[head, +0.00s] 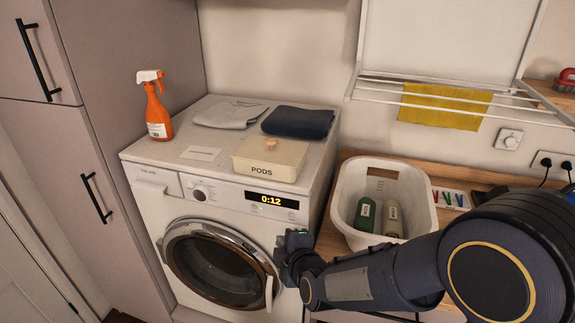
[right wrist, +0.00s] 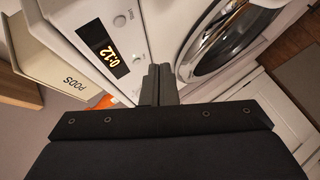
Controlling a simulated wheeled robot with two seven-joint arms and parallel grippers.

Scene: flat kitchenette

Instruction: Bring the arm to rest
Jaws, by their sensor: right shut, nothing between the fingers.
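My right arm (head: 370,275) comes in from the lower right of the head view. My right gripper (head: 292,242) is in front of the washing machine (head: 151,210), near its right front edge beside the round door. In the right wrist view the fingers of the right gripper (right wrist: 158,84) are together and hold nothing. The machine's display (head: 272,200) reads 0:12 and also shows in the right wrist view (right wrist: 103,47). The door (head: 220,262) looks closed. My left gripper is not in view.
On the machine stand an orange spray bottle (head: 158,115), a PODS box (head: 270,158) and folded cloths (head: 298,122). A white basket (head: 345,205) with two bottles sits on the wooden counter (head: 330,238). A yellow cloth (head: 445,107) hangs on the wall rack.

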